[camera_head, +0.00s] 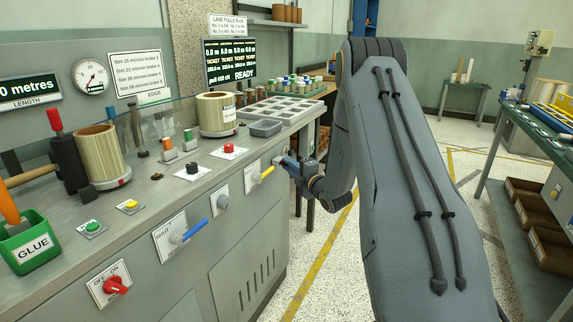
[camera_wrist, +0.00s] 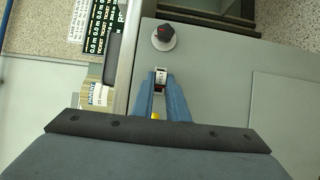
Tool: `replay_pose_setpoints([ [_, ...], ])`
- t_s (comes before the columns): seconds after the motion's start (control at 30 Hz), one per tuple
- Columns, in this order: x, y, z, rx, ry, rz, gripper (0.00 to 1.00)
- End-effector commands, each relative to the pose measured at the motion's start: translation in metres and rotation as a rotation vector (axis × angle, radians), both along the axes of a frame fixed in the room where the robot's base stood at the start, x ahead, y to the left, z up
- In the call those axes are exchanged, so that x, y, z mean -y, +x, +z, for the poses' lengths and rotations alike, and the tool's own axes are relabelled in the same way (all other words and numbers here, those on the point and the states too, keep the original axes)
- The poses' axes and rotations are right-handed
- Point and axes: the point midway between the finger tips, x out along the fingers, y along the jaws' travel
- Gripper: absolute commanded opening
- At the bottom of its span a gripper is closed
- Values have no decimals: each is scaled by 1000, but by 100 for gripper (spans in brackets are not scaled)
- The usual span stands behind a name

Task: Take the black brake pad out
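My gripper (camera_head: 290,163) is at the front face of the grey machine, beside a small pale plate (camera_head: 281,158). In the wrist view my gripper's two blue fingers (camera_wrist: 161,78) point at that face with a narrow gap between them. A small dark piece (camera_wrist: 160,88) below a white label shows between the fingertips. It may be the black brake pad, but it is too small to be sure. Whether the fingers press on it cannot be told.
A yellow-handled lever (camera_head: 263,174) and a blue-handled lever (camera_head: 190,234) project from the machine front.

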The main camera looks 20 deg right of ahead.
Motion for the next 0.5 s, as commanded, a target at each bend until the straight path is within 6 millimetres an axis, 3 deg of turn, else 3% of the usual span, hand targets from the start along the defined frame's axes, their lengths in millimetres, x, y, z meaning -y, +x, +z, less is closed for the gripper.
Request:
replay_pose_setpoints([
  [0.5,4,-5,0,-1,0,0,0],
])
